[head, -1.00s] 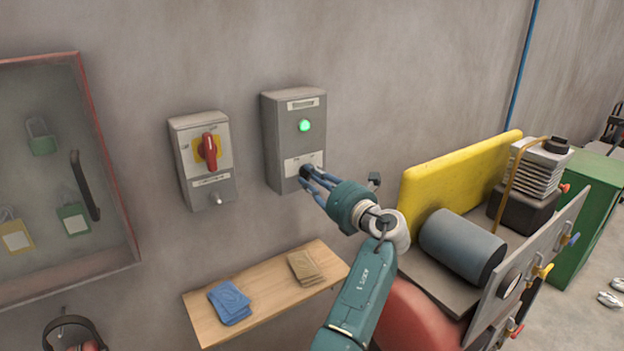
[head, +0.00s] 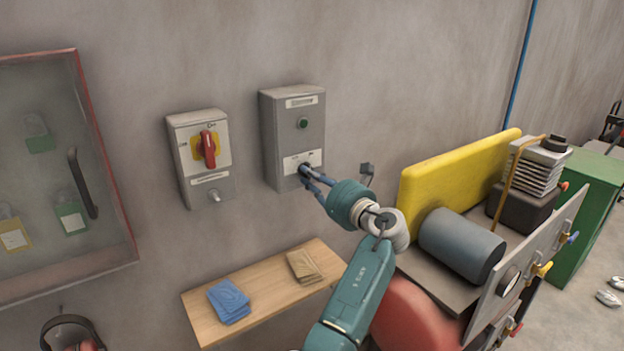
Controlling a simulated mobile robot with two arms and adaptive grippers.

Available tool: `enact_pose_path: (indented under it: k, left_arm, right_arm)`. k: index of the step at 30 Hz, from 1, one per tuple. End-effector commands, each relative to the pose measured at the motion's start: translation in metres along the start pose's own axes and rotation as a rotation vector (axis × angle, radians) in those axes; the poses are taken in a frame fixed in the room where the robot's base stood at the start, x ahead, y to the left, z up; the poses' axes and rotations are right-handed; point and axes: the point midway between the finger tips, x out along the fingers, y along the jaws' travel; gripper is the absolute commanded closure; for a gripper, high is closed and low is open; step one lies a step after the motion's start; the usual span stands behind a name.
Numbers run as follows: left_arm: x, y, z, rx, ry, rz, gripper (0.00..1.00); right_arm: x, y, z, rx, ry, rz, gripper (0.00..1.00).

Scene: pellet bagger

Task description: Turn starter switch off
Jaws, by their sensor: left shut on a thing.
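The starter box (head: 293,139) is a grey box on the wall, with a green lamp (head: 303,123) that is dark now. Its black switch knob (head: 304,170) sits on the white label plate low on the box. My left gripper (head: 307,176) is at this knob with its blue fingers shut on it. The fingers partly cover the knob, so its exact angle is hard to read. My right gripper is not in view.
A grey isolator box (head: 201,160) with a red handle (head: 208,149) on yellow is left of the starter. A wooden shelf (head: 270,298) holds blue and tan cloths below. A padlock cabinet (head: 60,165) is at far left. Machinery with a yellow guard (head: 450,175) stands right.

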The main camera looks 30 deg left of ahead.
Motion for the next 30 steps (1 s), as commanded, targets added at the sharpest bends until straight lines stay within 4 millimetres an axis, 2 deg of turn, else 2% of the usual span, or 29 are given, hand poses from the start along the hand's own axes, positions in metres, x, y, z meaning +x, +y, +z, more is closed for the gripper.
enact_pose_path:
  k: [15, 21, 30]
  left_arm:
    - [0.001, -0.002, -0.003, -0.447, -0.002, 0.002, 1.00]
    - [0.001, -0.002, -0.003, -0.553, -0.001, 0.001, 1.00]
    - [0.001, -0.003, -0.002, -0.624, -0.001, 0.000, 1.00]
  right_arm:
    - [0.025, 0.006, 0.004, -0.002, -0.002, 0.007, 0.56]
    - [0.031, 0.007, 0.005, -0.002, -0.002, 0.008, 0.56]
    - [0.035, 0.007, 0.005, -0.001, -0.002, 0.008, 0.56]
